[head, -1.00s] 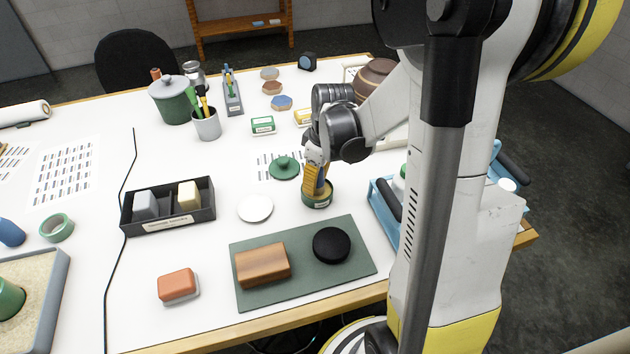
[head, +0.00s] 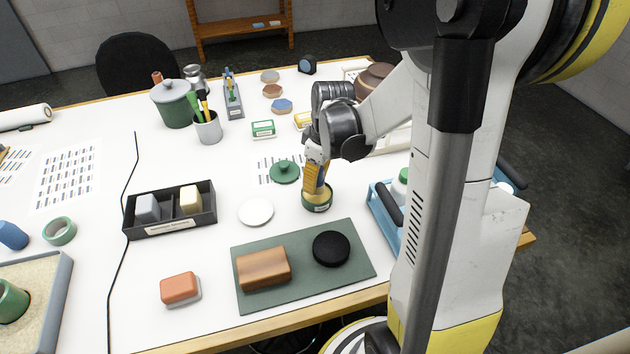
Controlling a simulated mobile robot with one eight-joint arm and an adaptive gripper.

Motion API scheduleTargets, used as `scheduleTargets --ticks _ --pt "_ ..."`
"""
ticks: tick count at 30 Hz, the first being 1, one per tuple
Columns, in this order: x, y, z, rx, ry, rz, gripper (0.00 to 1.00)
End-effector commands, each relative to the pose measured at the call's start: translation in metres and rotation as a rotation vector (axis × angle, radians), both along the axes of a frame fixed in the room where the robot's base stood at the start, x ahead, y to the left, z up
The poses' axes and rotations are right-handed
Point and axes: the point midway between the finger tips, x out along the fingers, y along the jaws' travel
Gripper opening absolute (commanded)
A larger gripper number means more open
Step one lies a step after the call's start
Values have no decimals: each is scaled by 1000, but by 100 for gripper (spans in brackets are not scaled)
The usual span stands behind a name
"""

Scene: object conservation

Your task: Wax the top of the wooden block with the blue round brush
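The wooden block (head: 264,269) lies on a dark green mat (head: 300,291) near the table's front edge, its top bare. A black round pad (head: 331,249) lies on the mat to its right. My gripper (head: 316,195) points down into a small green tin (head: 318,208) behind the mat. Its fingertips are hidden in or behind the tin, so I cannot tell whether it holds anything. A green lid with a knob (head: 285,172) lies behind the tin. A small blue-topped piece (head: 281,106) lies farther back; I cannot tell if it is the blue round brush.
A white disc (head: 256,212) and a black tray with two blocks (head: 170,226) stand left of the tin. An orange block (head: 180,288) lies left of the mat. A blue caddy (head: 383,215) stands at right. A pen cup (head: 208,130) stands farther back.

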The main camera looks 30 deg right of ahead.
Motion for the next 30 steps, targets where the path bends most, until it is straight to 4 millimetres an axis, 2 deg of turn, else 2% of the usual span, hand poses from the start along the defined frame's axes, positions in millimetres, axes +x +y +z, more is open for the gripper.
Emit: scheduleTargets --ticks 1,15,30 --pt "0 0 8 0 0 0 2" --pt "0 0 48 0 0 0 2" --pt "0 0 49 0 0 0 2"
